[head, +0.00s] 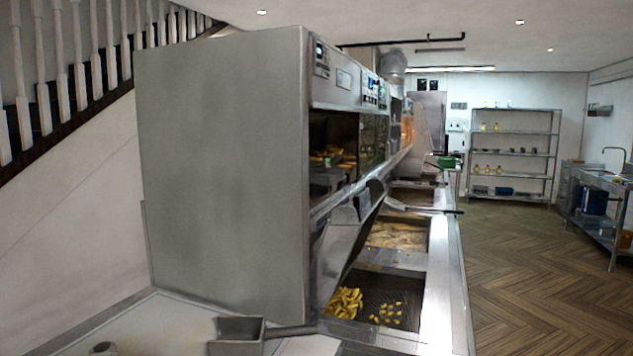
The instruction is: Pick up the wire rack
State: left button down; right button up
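I cannot make out a wire rack for certain in the head view. A dark, mesh-like bottom (395,283) shows in the nearest fryer bay, with yellow fries lying on it; I cannot tell whether it is a loose rack. Neither of my grippers is in view.
A tall steel fryer cabinet (222,170) blocks the middle left. A grey scoop-like container (236,336) with a handle lies on the front counter. Steel shelving (514,154) stands at the back and a sink table (600,175) at right. The wooden floor (535,260) between is clear.

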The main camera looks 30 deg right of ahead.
aim_at(334, 175)
jog(key=l, duration=0.75)
jog(key=l+z, duration=0.15)
jog(key=l, duration=0.65)
jog(key=i+l, duration=0.1)
jog(key=l, duration=0.65)
jog(key=l+z, duration=0.1)
jog(key=l, duration=0.65)
jog(key=i, duration=0.05)
